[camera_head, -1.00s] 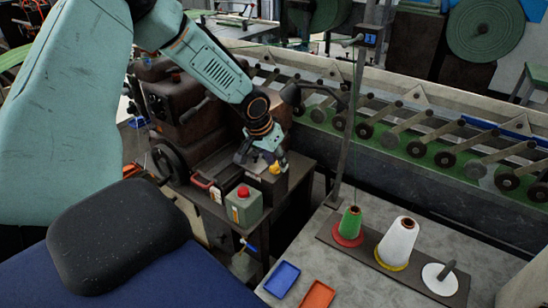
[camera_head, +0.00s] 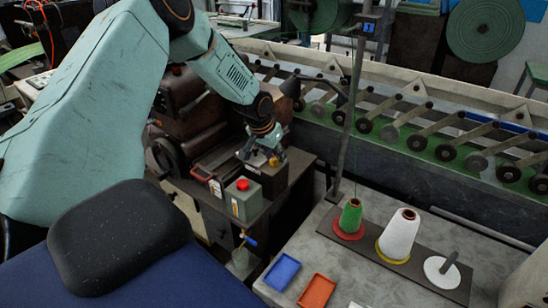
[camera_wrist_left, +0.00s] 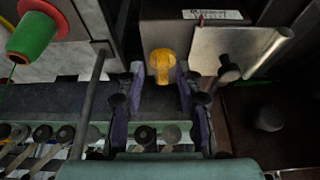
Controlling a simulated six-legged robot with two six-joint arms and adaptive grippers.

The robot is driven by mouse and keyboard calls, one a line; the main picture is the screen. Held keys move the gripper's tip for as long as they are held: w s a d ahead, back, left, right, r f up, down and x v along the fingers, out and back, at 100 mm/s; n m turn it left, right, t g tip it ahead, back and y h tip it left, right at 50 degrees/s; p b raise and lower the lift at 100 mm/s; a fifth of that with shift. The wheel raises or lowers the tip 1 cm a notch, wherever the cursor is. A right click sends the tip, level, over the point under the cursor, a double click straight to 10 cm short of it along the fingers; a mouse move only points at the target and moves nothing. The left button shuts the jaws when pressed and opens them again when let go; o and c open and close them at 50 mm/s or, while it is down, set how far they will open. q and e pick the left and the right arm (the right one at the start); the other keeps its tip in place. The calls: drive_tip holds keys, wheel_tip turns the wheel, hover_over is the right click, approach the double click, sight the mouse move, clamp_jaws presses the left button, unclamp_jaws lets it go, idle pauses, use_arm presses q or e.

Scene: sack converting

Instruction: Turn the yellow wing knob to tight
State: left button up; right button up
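The yellow wing knob (camera_head: 274,161) is on the dark block of the brown machine, near the middle of the head view. In the left wrist view the yellow knob (camera_wrist_left: 163,64) lies upper centre, just ahead of and between my fingertips. My left gripper (camera_head: 266,154) is at the knob, partly covering it in the head view. In the wrist view its two purple-padded fingers (camera_wrist_left: 160,80) stand apart, one on each side of the knob, with narrow gaps showing. Whether either pad touches it is hard to tell. My right gripper is not in view.
A green box with a red button (camera_head: 243,192) stands in front of the machine. Beside it is a red handle (camera_head: 202,174). A table at right holds a green spool (camera_head: 350,216), a white cone (camera_head: 400,235), a blue tray (camera_head: 282,272) and a post (camera_head: 355,110).

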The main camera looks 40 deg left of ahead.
use_arm(q)
drive_tip(key=shift+d, duration=0.1)
drive_tip(key=shift+w+a+f, duration=0.2)
drive_tip(key=shift+a, duration=0.05)
drive_tip(key=shift+a+f, duration=0.1)
drive_tip(key=shift+a, duration=0.05)
drive_tip(key=shift+c, duration=1.5)
drive_tip(key=shift+s+d+r, duration=0.1)
drive_tip(key=shift+d+r, duration=0.15)
clamp_jaws()
drive_tip(key=shift+a+f, duration=0.1)
drive_tip(key=shift+a, duration=0.05)
